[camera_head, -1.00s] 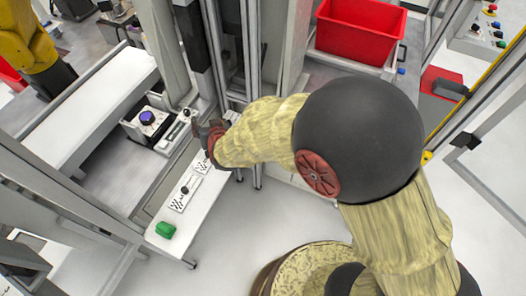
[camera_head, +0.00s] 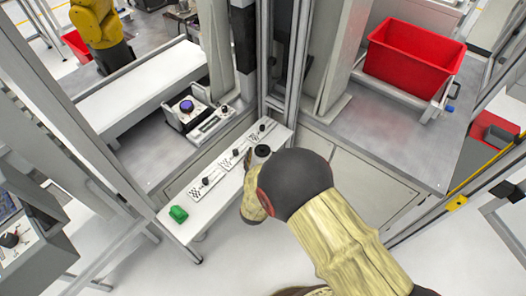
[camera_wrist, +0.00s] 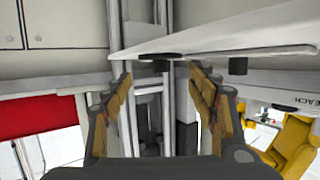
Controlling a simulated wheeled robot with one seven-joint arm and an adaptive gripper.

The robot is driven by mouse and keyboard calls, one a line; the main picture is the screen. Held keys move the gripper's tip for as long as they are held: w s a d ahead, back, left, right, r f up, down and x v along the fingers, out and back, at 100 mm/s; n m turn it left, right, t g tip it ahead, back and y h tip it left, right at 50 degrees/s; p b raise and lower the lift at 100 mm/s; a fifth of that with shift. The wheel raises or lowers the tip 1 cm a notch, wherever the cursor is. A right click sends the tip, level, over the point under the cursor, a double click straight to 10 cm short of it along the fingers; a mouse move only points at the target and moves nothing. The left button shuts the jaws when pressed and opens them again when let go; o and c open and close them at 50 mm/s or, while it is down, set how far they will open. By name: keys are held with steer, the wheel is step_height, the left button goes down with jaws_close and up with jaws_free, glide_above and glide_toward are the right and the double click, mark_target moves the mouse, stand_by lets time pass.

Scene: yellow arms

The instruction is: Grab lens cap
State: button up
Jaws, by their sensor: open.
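I cannot make out a lens cap for certain. In the wrist view, upside down, a flat dark piece (camera_wrist: 158,56) is at the edge of the white bench (camera_wrist: 225,35). It appears between my fingertips in the picture; how far off it is, I cannot tell. A dark cylinder (camera_wrist: 238,65) is to its right, outside the fingers. My gripper (camera_wrist: 161,78) is open and empty. In the head view, the bench (camera_head: 178,231) carries white checkered plates with small dark knobs (camera_head: 206,181).
Metal posts (camera_head: 297,60) rise beyond the bench. A red bin (camera_head: 415,52) stands on the right table. Floor in front is clear.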

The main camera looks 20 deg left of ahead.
mark_target(262, 146)
steer(key=x, duration=0.3)
steer(key=shift+w+b, duration=0.15)
steer(key=shift+b, duration=0.2)
steer(key=shift+a+r, duration=0.1)
steer(key=shift+r, duration=0.05)
steer(key=c, duration=0.3)
steer(key=c, duration=0.8)
steer(key=shift+c, duration=0.2)
steer(key=shift+r, duration=0.1)
